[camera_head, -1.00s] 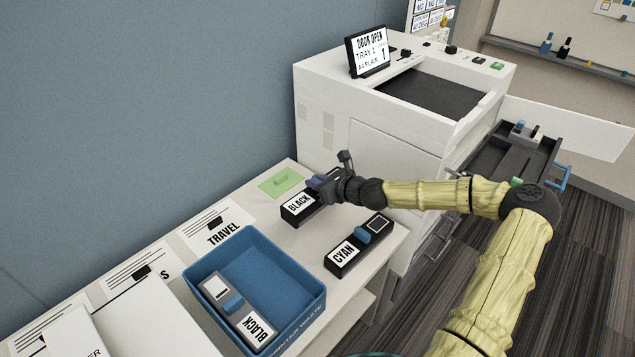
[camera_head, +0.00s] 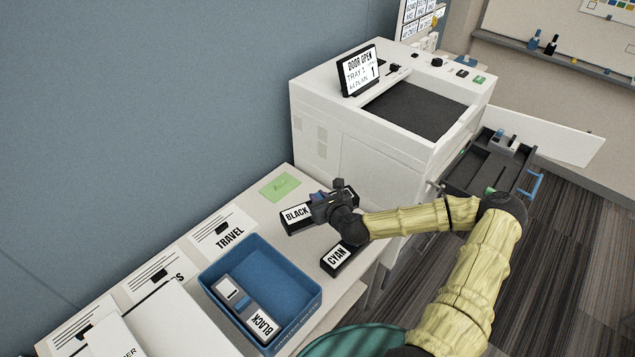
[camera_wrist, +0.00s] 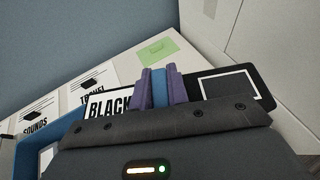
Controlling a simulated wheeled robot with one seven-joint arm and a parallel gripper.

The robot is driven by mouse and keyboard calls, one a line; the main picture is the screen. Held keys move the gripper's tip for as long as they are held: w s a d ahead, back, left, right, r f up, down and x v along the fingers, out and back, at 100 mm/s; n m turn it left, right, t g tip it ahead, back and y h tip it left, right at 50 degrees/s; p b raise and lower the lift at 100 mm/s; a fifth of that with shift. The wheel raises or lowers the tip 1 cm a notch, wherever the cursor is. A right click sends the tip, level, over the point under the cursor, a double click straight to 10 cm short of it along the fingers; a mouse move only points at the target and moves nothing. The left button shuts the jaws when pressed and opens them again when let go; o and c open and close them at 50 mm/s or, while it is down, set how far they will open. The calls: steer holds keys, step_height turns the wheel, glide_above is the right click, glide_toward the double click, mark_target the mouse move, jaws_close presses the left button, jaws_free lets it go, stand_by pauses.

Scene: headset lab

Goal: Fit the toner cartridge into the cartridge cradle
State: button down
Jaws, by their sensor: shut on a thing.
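A black toner cartridge with a white BLACK label (camera_head: 297,215) is at the right end of the white table. My gripper (camera_head: 331,203) is over its middle, shut on its blue handle. In the wrist view, the two purple fingers (camera_wrist: 160,90) press on both sides of the blue handle; the BLACK label (camera_wrist: 108,103) is left of them and a white-framed square right. I cannot tell if the cartridge is lifted. The cartridge cradle appears to be the dark pulled-out drawer (camera_head: 481,176) on the printer's right side, away from my gripper.
A cartridge labelled CYAN (camera_head: 337,257) lies close by, partly hidden by my wrist. A blue bin (camera_head: 310,310) holds another BLACK cartridge (camera_head: 262,323). The white printer (camera_head: 312,150) stands behind the table. A green note (camera_head: 281,186) and paper sheets lie along the wall.

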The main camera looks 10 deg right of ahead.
steer(key=s+r+m+h+p, duration=0.3)
steer(key=s+r+p, duration=0.3)
steer(key=p, duration=0.3)
steer(key=shift+s+d+r+t, duration=0.2)
steer(key=shift+s+r+t, duration=0.15)
steer(key=shift+r, duration=0.2)
steer(key=shift+w, duration=0.1)
